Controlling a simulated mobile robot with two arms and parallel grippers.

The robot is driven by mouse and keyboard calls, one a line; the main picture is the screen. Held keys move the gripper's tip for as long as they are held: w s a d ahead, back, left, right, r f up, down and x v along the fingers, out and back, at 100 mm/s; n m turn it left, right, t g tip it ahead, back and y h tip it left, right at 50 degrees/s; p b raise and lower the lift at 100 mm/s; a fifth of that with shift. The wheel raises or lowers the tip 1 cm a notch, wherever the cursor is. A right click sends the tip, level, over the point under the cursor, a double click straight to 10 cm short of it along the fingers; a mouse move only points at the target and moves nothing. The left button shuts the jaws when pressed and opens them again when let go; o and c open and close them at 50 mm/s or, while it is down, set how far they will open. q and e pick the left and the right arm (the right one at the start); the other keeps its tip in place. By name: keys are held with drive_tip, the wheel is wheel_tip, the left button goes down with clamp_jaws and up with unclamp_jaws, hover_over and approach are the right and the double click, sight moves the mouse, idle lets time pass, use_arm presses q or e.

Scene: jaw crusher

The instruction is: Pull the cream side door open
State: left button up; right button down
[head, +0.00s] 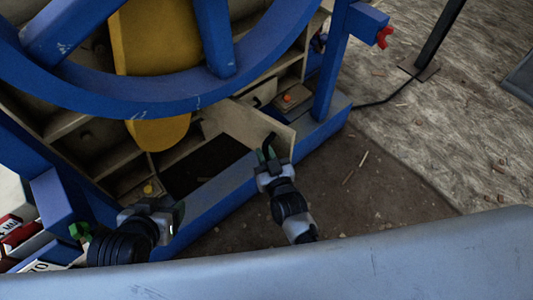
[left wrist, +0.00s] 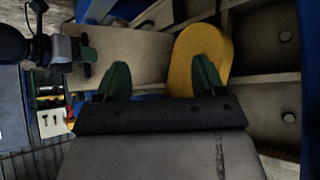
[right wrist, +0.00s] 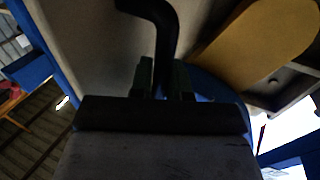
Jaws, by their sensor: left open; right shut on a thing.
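The cream side door (head: 250,125) stands swung out from the blue-framed machine, with a dark opening (head: 205,165) to its left. Its pale panel fills the upper left of the right wrist view (right wrist: 90,45) and also shows in the left wrist view (left wrist: 125,55). My right gripper (head: 267,163) is shut on the door's black bent handle (right wrist: 158,35), which sits between its fingers. My left gripper (head: 172,213) is open and empty, low in front of the machine, apart from the door. Its two green fingers are spread in the left wrist view (left wrist: 160,82).
A blue spoked wheel (head: 150,105) and a yellow part (head: 160,130) are above the opening. A blue base beam (head: 220,195) runs below it. A crate of tools (head: 35,240) is at the left. Bare ground (head: 380,180) is free right of the door.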

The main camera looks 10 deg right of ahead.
drive_tip(key=shift+w+r, duration=0.1)
drive_tip(key=c, duration=1.1)
unclamp_jaws()
use_arm(q)
drive_tip(key=s+a+f+g+y+p, duration=0.1)
drive_tip(key=s+a+g+p, duration=0.1)
drive_tip(key=s+g, duration=0.3)
drive_tip(key=shift+s+a+f, duration=0.15)
drive_tip(key=shift+s+f, duration=0.1)
drive_tip(key=shift+s, duration=0.7)
use_arm(e)
drive_tip(key=v, duration=1.1)
